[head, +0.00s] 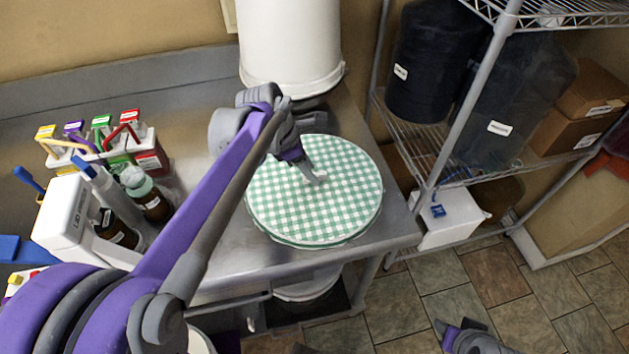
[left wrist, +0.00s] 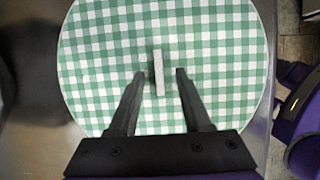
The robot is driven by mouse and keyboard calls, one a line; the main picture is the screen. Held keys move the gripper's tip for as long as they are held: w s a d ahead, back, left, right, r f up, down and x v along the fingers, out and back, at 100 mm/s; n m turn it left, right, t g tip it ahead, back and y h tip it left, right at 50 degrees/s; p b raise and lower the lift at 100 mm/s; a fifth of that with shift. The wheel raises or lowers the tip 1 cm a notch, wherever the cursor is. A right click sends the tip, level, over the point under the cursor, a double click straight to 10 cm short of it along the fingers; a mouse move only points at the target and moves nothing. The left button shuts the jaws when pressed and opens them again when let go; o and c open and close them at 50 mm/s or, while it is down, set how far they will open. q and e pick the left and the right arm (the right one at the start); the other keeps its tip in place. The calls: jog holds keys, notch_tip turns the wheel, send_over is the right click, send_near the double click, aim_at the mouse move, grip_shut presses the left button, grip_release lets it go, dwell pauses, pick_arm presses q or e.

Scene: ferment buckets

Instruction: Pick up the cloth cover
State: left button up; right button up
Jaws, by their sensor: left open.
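The cloth cover (head: 340,215) is a round green-and-white checked piece on the right end of the metal counter. A small white upright tab stands near its middle; the tab also shows in the left wrist view (left wrist: 158,73). My left gripper (head: 318,180) is over the cover at this tab. In the left wrist view its two fingers (left wrist: 160,74) are apart, one on each side of the tab, with gaps showing. Part of my right arm, purple and grey, shows at the bottom of the head view; its jaw state is unclear.
A white bucket (head: 290,45) stands behind the cover. Bottles and a rack with coloured handles (head: 108,148) stand left on the counter (head: 215,290). A wire shelf (head: 420,145) with dark containers is at the right. Tiled floor lies beyond the counter's edge.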

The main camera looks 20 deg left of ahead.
pick_arm(q)
jog(key=shift+x, duration=0.8)
grip_shut()
